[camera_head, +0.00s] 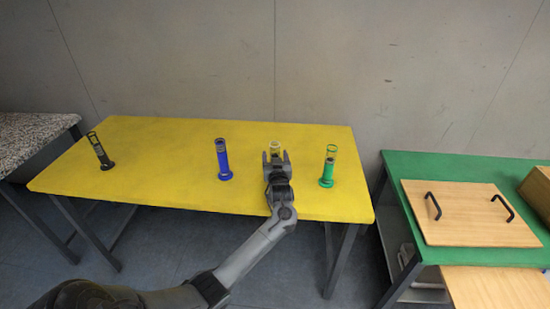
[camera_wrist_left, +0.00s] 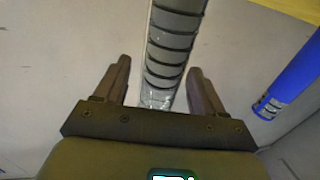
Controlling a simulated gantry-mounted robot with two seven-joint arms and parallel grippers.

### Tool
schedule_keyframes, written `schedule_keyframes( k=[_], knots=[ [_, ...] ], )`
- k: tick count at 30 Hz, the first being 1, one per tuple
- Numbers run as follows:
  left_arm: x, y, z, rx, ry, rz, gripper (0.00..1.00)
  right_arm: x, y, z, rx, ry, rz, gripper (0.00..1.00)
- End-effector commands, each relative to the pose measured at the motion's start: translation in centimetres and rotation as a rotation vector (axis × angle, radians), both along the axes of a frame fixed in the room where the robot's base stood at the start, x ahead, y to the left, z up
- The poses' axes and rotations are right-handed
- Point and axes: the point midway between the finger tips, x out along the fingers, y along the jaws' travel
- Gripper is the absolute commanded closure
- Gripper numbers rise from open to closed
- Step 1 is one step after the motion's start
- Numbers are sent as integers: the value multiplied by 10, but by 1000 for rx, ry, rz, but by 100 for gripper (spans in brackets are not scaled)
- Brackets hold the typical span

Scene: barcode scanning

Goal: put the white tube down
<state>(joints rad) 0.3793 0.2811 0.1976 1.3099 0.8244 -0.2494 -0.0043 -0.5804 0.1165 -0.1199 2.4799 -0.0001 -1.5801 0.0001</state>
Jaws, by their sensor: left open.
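The white tube (camera_head: 275,147) shows only its pale upper end above my gripper in the head view; its base is hidden. In the left wrist view a clear tube with dark bands (camera_wrist_left: 172,50) runs between the fingers. My left gripper (camera_head: 276,158) is open around it, also in the left wrist view (camera_wrist_left: 160,92), with a gap on each side of the tube. I cannot tell from these views how its base meets the yellow table (camera_head: 180,185). My right gripper is not in view.
A blue tube (camera_head: 223,160) stands left of my gripper and shows at the right of the wrist view (camera_wrist_left: 292,80). A green tube (camera_head: 327,168) stands close on the right. A black tube (camera_head: 99,151) stands far left. A green table (camera_head: 450,170) with a wooden board (camera_head: 465,225) is at right.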

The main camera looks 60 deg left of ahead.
Motion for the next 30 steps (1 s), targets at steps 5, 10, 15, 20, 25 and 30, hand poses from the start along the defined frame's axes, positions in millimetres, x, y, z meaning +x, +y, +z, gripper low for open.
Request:
schedule_keyframes(
  k=[5, 10, 15, 20, 25, 30],
  knots=[
    [0, 0, 5, 1, 0, 0, 30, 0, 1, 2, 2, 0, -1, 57],
    [-8, -18, 4, -1, 0, -2, 30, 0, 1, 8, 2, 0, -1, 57],
    [-22, -46, 4, -1, 0, -3, 30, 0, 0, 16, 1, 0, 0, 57],
    [-36, -71, 4, -2, 1, -1, 30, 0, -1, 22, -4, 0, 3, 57],
    [-47, -93, 3, -1, 0, -1, 30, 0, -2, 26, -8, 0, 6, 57],
    [-53, -104, 3, -1, 0, -1, 30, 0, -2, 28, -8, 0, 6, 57]
  ],
)
